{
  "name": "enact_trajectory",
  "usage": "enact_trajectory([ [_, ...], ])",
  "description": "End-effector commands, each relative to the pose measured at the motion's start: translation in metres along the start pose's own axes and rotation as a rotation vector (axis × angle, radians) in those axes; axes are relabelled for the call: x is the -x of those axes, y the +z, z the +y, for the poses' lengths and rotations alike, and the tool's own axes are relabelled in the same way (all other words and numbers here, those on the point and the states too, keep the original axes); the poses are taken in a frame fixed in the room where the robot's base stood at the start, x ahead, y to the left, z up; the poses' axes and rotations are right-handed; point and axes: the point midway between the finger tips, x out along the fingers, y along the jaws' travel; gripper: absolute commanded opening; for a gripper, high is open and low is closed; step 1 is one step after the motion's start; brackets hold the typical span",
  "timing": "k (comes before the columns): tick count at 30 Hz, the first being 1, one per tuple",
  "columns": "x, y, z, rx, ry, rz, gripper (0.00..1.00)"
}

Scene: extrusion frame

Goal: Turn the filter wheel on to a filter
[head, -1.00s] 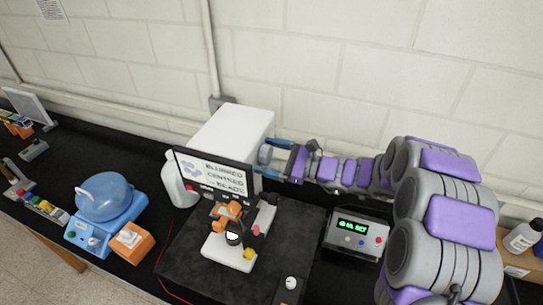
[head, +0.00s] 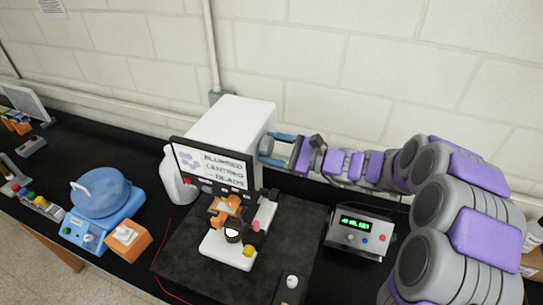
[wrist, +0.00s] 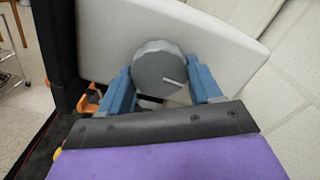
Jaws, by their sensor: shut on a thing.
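The filter wheel is a round grey knob (wrist: 158,66) with a pale pointer line, on the side of a white box (wrist: 190,40). The line points to the right and slightly down in the wrist view. My gripper (wrist: 162,82) has one blue finger on each side of the knob and is shut on it. In the head view my gripper (head: 279,148) reaches in from the right to the white box (head: 228,120), and the knob (head: 265,145) shows partly. A screen (head: 213,165) in front of the box reads "BLURRED", "CENTRED" and "BEADS", beside blue-grey blobs.
A microscope (head: 215,243) with an orange stage stands on a dark slab below the screen. A grey control box (head: 358,235) with a green display stands below my arm. A white jug (head: 178,183) and a blue round-topped device (head: 100,195) are on the left. The wall is close behind.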

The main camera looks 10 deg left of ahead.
Motion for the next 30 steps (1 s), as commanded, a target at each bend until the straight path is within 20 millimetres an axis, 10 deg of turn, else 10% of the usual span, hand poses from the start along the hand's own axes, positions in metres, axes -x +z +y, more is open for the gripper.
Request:
enact_trajectory([
  [16, 0.0019, 0.0015, -0.0012, 0.079, -0.002, -0.001, 0.33],
  [17, 0.0019, 0.0016, -0.0012, 0.079, -0.002, -0.001, 0.66],
  [24, -0.0001, 0.0003, -0.0007, 0.078, 0.000, 0.000, 0.88],
  [30, -0.0032, -0.0004, 0.0002, 0.078, 0.002, 0.002, 0.88],
])
